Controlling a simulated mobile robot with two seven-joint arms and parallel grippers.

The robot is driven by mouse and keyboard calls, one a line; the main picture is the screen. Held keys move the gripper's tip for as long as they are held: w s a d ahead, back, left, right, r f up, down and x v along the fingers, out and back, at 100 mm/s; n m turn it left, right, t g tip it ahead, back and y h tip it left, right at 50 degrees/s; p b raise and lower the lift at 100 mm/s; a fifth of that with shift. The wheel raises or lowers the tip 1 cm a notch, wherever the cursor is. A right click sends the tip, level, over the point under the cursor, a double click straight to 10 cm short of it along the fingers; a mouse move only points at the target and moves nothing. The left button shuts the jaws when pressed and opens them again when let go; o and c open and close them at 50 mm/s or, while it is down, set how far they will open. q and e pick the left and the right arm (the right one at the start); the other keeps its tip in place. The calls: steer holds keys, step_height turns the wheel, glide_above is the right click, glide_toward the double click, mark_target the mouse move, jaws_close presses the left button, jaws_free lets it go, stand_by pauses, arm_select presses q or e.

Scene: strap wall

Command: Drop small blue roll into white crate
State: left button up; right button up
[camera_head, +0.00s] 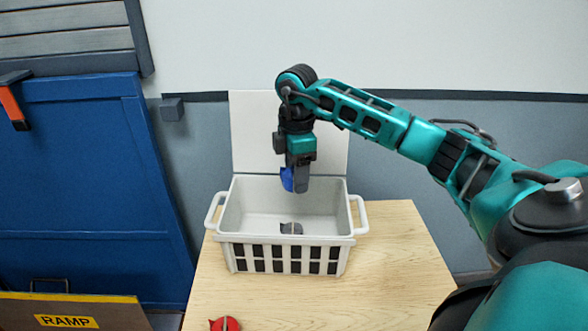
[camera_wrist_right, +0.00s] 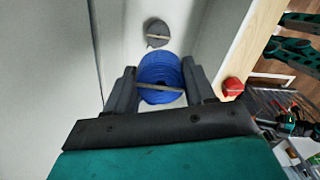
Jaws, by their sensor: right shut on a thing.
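The small blue roll (camera_head: 287,179) is between the fingers of my right gripper (camera_head: 298,181), which is shut on it. In the right wrist view the blue roll (camera_wrist_right: 160,78) shows between the two dark fingers (camera_wrist_right: 162,88). The white crate (camera_head: 285,241) stands on the wooden table, with a handle at each side and dark slots in front. My right gripper points down and holds the roll above the crate's opening, towards the back. A grey roll (camera_head: 291,228) lies inside the crate and also shows in the wrist view (camera_wrist_right: 157,32). My left gripper is not in view.
A red roll (camera_head: 225,324) lies on the wooden table (camera_head: 400,265) at the front, outside the crate. A white panel (camera_head: 250,130) stands behind the crate. A blue board (camera_head: 90,180) and a ramp marked RAMP (camera_head: 66,321) are at the left. The table right of the crate is clear.

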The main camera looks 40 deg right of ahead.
step_height(320, 180, down, 5)
steer(key=b, duration=0.4)
steer(key=shift+f, duration=0.1)
steer(key=o, duration=0.6)
steer(key=shift+c, duration=0.2)
steer(key=o, duration=0.5)
steer(key=shift+o, duration=0.2)
step_height(320, 180, up, 13)
steer(key=shift+r+p, duration=0.1)
steer(key=shift+p, duration=0.85)
